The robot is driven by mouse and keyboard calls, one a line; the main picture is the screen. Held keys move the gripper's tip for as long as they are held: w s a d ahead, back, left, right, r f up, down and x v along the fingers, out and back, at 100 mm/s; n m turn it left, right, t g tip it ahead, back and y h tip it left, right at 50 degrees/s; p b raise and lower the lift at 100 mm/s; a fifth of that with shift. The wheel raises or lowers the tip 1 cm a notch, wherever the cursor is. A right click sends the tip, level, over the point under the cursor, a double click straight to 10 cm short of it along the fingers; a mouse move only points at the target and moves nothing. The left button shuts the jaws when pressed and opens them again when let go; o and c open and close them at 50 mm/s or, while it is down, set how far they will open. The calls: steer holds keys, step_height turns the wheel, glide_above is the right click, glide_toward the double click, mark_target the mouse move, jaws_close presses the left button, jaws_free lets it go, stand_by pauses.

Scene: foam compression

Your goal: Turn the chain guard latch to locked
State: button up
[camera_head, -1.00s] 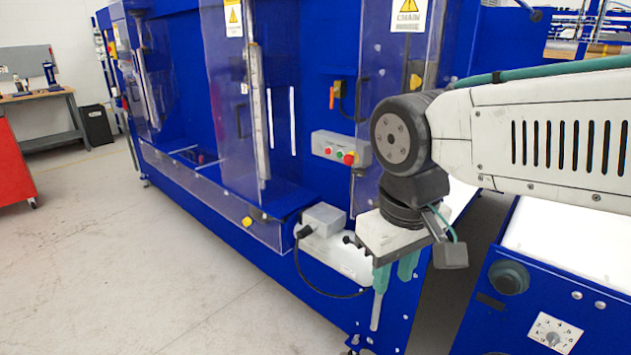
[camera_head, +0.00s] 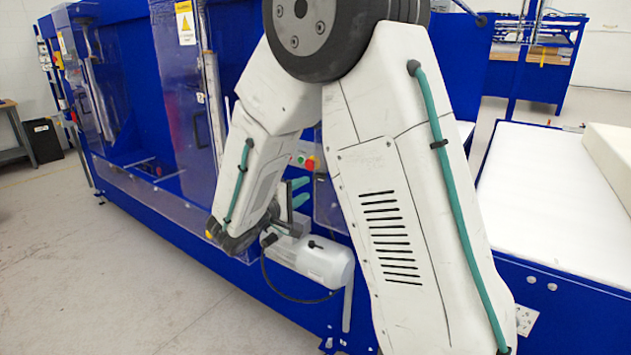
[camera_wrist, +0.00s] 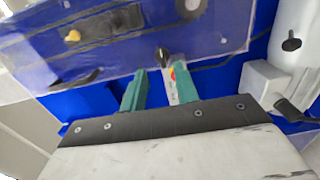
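In the wrist view, a small black knob (camera_wrist: 162,53), which looks like the latch, sits at the lower edge of the clear guard panel (camera_wrist: 215,35). A pale strip with red and yellow marks (camera_wrist: 173,75) lies just below it. My gripper (camera_wrist: 159,71) has its two teal fingers apart with a gap between them. The knob appears just beyond the fingertips, roughly in line with the gap; I cannot tell whether they touch. In the head view my gripper (camera_head: 300,193) is at the machine front, and my arm hides the latch there.
A yellow knob (camera_wrist: 72,36) is on the panel at left. A grey motor housing (camera_head: 318,260) with a black cable (camera_head: 290,297) is close below my gripper. A control box with buttons (camera_head: 308,161) is behind my arm. A white-topped table (camera_head: 545,195) stands at right; open floor is at left.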

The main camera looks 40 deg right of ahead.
mark_target(318, 179)
steer(key=shift+t, duration=0.3)
steer(key=x, duration=0.7)
steer(key=shift+w+d+f, duration=0.2)
steer(key=shift+w, duration=0.3)
steer(key=c, duration=0.6)
